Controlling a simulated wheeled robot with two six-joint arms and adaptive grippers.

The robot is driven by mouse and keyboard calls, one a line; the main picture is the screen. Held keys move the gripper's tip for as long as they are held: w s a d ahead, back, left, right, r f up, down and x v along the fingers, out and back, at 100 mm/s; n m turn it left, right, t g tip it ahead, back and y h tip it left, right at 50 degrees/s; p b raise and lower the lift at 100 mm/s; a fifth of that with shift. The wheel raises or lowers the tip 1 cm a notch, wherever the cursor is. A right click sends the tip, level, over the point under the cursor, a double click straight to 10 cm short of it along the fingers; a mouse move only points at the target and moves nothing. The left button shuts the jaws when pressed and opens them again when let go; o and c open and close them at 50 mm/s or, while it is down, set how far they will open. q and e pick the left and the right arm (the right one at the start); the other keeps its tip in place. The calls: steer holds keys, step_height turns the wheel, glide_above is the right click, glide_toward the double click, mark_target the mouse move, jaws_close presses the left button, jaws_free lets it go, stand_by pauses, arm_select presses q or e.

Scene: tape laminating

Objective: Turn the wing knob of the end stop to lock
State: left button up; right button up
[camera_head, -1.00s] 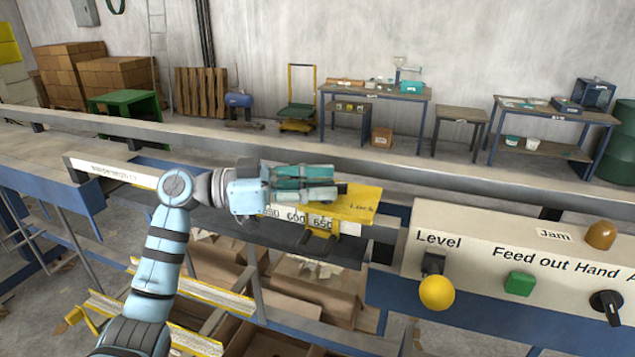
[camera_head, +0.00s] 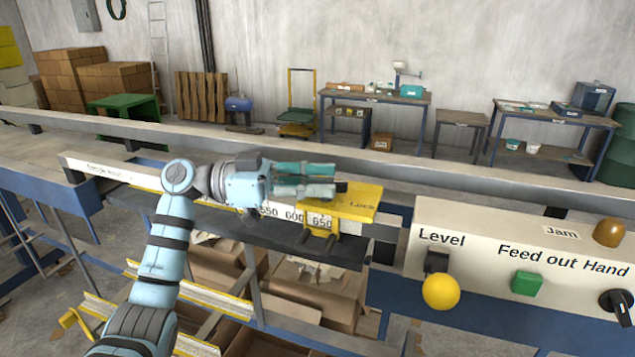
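The yellow end stop (camera_head: 362,205) sits on the white scale rail (camera_head: 296,216) near the numbers 600 and 650. Its top plate carries the word "Lock". My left gripper (camera_head: 335,187) lies over the left part of that plate, with its teal fingers pointing right. A small dark piece, likely the wing knob (camera_head: 341,187), shows at the fingertips. I cannot tell whether the fingers are closed on it. My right gripper is not in view.
The control panel (camera_head: 470,265) stands right of the end stop, with a yellow knob (camera_head: 441,291) and a green button (camera_head: 526,283). A long grey rail (camera_head: 480,190) runs behind. Open cartons (camera_head: 312,285) lie below.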

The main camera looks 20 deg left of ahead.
arm_select(q)
steer(key=shift+s, duration=0.1)
steer(key=v, duration=1.2)
